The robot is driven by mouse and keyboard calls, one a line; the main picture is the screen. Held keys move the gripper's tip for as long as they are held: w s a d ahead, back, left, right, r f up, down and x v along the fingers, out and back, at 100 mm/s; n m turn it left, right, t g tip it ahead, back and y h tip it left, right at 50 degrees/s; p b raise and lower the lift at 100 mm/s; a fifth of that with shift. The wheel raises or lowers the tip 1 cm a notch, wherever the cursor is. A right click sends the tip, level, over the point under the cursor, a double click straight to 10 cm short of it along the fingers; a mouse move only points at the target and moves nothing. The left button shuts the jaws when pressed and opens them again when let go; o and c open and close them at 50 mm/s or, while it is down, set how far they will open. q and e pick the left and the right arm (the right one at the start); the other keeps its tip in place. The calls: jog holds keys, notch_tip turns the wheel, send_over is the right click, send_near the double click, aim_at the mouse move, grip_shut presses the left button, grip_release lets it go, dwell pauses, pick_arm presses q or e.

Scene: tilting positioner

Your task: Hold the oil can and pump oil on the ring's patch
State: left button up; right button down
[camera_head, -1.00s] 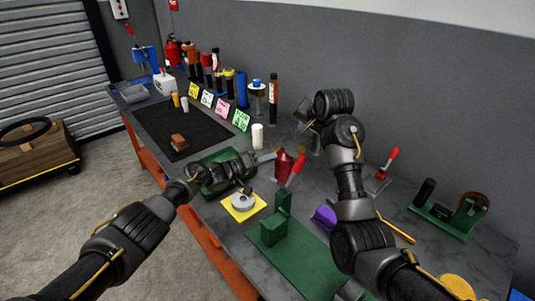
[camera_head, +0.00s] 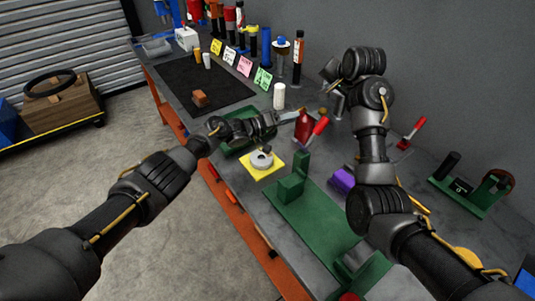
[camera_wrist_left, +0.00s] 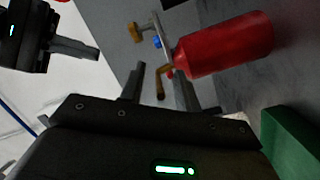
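The red oil can (camera_head: 303,125) stands on the bench in the head view. In the left wrist view its red body (camera_wrist_left: 225,45) appears sideways, with a brass and blue top. My left gripper (camera_head: 291,116) is beside the can; in the left wrist view its fingers (camera_wrist_left: 160,88) are apart, with the can's upper fittings just beyond them. Contact is unclear. My right gripper (camera_head: 336,102) hangs above and behind the can; its finger gap is unclear. The grey ring (camera_head: 262,160) lies on a yellow square (camera_head: 272,174) nearer me, with a small dark piece on top.
A purple block (camera_head: 342,180) and a white cylinder (camera_head: 279,95) are nearby. Small coloured cards (camera_head: 245,66) line the back.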

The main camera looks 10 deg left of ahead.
pick_arm(q)
jog(key=shift+s+a+f, duration=0.15)
jog(key=shift+a+f, duration=0.05)
jog(key=shift+a, duration=0.05)
jog(key=v, duration=1.1)
jog(key=shift+a+r, duration=0.15)
jog(key=shift+a, duration=0.1)
jog(key=shift+s, duration=0.1)
